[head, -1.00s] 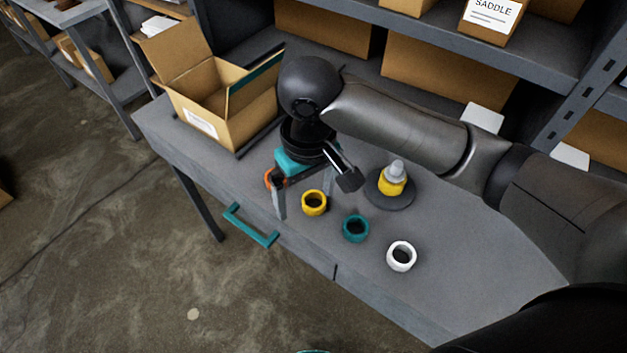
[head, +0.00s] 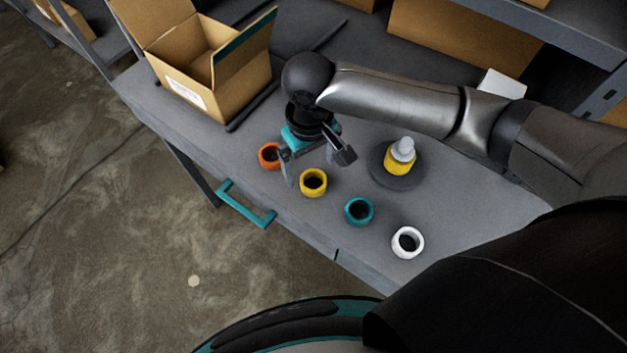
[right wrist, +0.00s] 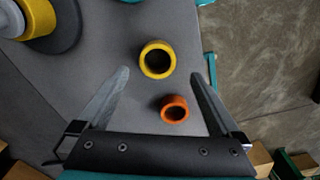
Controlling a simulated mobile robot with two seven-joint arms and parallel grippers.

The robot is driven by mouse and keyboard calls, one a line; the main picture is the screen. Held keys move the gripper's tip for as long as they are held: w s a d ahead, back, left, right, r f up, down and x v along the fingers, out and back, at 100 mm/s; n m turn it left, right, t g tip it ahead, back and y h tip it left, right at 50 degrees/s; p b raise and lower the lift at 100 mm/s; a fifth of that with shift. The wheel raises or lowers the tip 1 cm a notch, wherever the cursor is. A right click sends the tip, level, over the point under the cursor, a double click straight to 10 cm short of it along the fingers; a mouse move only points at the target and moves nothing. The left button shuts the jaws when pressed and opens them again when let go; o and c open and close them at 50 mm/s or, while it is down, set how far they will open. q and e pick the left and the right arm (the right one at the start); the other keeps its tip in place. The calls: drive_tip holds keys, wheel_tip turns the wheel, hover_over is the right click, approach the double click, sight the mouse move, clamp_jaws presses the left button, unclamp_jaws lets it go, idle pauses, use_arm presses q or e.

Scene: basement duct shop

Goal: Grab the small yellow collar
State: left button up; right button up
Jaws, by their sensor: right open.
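The small yellow collar (head: 313,182) stands on the grey bench between an orange collar (head: 269,156) and a teal collar (head: 359,211). My right gripper (head: 317,167) is open and empty, pointing down just above and behind the yellow collar. In the right wrist view, the yellow collar (right wrist: 157,60) lies slightly beyond and between the fingertips, with a gap on both sides. The orange collar (right wrist: 174,110) shows nearer the palm, between the fingers and closer to the right one. My left gripper is not in view.
A white collar (head: 408,242) stands near the front edge. A round dark base (head: 397,171) holds a yellow piece with a grey top, right of the gripper. An open cardboard box (head: 213,73) stands at the back left. A teal handle (head: 244,205) sticks out from the front.

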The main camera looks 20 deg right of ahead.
sight(314, 186)
drive_tip(key=f, duration=0.4)
drive_tip(key=shift+s+d+f+b, duration=0.15)
drive_tip(key=shift+d+f+b, duration=0.15)
drive_tip(key=shift+f, duration=0.3)
drive_tip(key=c, duration=1.4)
drive_tip(key=shift+r, duration=0.2)
drive_tip(key=shift+c, duration=0.2)
